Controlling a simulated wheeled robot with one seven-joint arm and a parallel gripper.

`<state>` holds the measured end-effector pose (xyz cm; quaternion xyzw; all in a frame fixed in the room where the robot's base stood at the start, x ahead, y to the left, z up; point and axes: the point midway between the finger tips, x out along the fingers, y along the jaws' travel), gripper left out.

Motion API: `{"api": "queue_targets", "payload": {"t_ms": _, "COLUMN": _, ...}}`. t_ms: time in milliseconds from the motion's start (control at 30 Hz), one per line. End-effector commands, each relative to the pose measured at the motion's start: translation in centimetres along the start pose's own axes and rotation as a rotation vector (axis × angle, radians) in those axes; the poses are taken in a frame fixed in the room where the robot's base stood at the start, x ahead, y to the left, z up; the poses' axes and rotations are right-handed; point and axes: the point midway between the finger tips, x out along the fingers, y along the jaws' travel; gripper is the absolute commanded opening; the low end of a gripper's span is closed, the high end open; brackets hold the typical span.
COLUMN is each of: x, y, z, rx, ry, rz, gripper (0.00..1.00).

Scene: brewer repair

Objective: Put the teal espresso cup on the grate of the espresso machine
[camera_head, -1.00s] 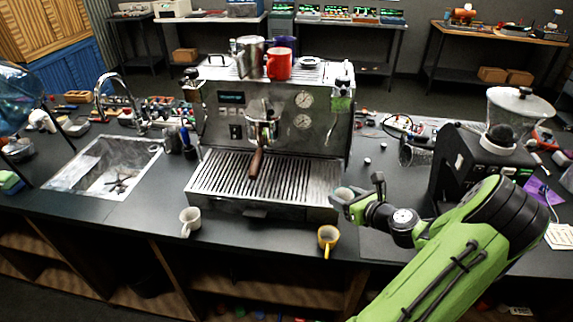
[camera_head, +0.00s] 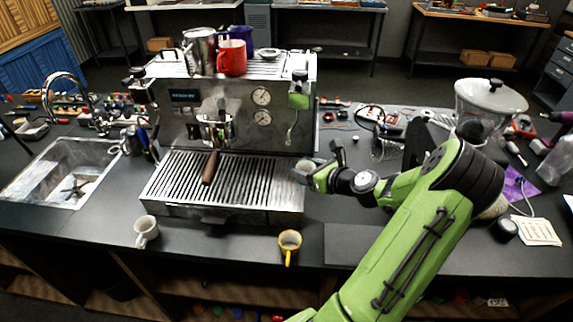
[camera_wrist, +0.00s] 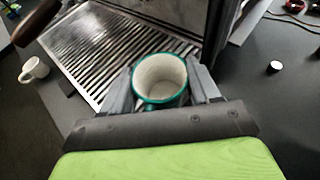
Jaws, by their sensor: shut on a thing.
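The teal espresso cup (camera_wrist: 160,76) has a teal rim and a pale inside. In the wrist view it is upright between the fingers of my gripper (camera_wrist: 165,88), which is shut on it. In the head view the cup (camera_head: 305,167) shows small at the tip of my gripper (camera_head: 316,172), by the right end of the grate. The grate (camera_head: 232,178) is the slatted metal tray at the front of the espresso machine (camera_head: 180,118); it also shows in the wrist view (camera_wrist: 98,52). I cannot tell whether the cup touches the grate.
A white cup (camera_head: 146,232) and a yellow cup (camera_head: 289,243) stand on the counter in front of the machine. A portafilter handle (camera_head: 211,167) juts over the grate's middle. A grinder (camera_head: 488,105) stands at right. The grate's slats are bare.

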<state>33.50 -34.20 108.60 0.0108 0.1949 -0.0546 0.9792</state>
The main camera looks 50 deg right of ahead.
Motion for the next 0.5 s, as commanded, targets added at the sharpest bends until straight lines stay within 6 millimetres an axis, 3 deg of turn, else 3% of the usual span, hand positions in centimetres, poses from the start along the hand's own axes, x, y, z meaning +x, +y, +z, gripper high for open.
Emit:
{"api": "queue_targets", "payload": {"t_ms": 200, "x": 4.4, "y": 0.1, "z": 1.9, "rx": -0.002, "ry": -0.002, "rz": 0.002, "gripper": 0.28}}
{"api": "queue_targets", "payload": {"t_ms": 400, "x": 6.9, "y": 0.1, "z": 3.0, "rx": -0.003, "ry": -0.003, "rz": 0.002, "gripper": 0.28}}
{"api": "queue_targets", "payload": {"t_ms": 433, "x": 7.4, "y": 0.1, "z": 3.0, "rx": 0.000, "ry": -0.002, "rz": 0.003, "gripper": 0.28}}
{"api": "queue_targets", "payload": {"t_ms": 500, "x": 7.9, "y": 0.0, "z": 0.9, "rx": 0.008, "ry": 0.002, "rz": 0.002, "gripper": 0.28}}
